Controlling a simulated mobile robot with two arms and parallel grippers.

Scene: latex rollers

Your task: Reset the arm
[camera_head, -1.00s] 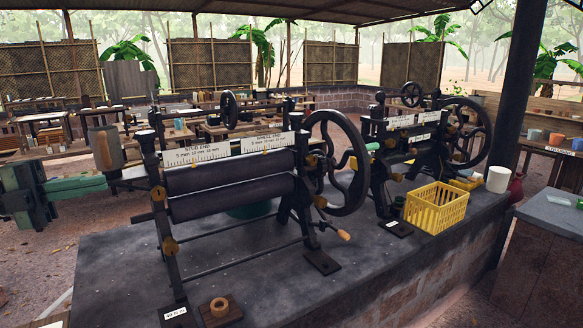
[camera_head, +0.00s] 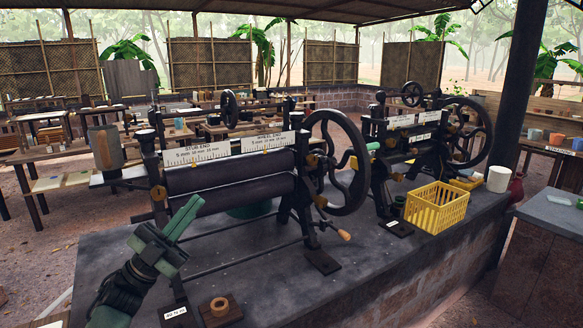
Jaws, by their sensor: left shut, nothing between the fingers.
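My left gripper (camera_head: 184,216) is green and dark, low on the left in the head view. It points up and to the right, with its fingers together and nothing between them. It appears in front of the left end of the near roller machine (camera_head: 228,195), covering part of its frame; I cannot tell whether it touches. The machine has dark rollers, a large black handwheel (camera_head: 340,162) and white scale plates (camera_head: 197,153). My right gripper is not in view.
A second roller machine (camera_head: 425,140) stands behind to the right on the same dark bench (camera_head: 262,290). A yellow crate (camera_head: 437,207) and white cup (camera_head: 498,178) are near it. A wooden block with a ring (camera_head: 219,308) lies at the front. A grey counter (camera_head: 553,215) is at right.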

